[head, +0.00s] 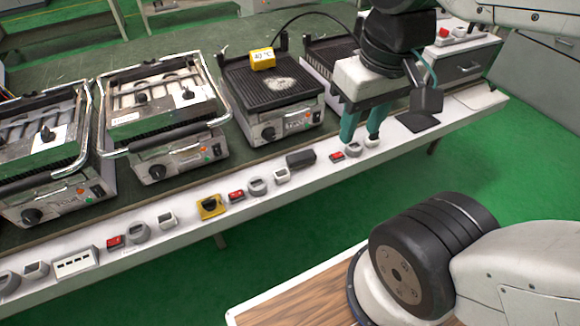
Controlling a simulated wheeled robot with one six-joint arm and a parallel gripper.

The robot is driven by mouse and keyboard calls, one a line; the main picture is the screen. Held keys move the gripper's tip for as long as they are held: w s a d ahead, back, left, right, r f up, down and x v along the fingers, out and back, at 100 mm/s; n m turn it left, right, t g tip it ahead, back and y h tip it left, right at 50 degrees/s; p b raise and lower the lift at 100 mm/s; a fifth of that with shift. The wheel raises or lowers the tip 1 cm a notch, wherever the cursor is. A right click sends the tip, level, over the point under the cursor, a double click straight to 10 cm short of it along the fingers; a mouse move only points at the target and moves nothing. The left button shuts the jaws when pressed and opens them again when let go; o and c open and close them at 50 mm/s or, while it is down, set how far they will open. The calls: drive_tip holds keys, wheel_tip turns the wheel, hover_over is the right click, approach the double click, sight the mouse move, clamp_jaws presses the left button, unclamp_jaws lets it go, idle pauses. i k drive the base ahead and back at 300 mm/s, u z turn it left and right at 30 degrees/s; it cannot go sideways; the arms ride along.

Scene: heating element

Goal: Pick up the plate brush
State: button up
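No object is clearly recognisable as the plate brush. A small dark block (300,159) lies on the white front ledge, left of my gripper; it may be the brush, but its details are too small to tell. My gripper (361,136) points down over the front ledge, right of the dark block and apart from it. Its two teal fingers are spread, with nothing visible between them. My arm hides part of the rightmost grill and the table behind it.
Several contact grills stand in a row, including an open one (275,95) with a yellow temperature tag (263,59). Switches and dials line the white ledge (190,232). A yellow switch (211,206) is at centre left.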

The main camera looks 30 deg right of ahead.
sight(298, 160)
drive_tip(key=u, duration=0.8)
drive_tip(key=i, duration=0.6)
drive_tip(key=z, duration=0.85)
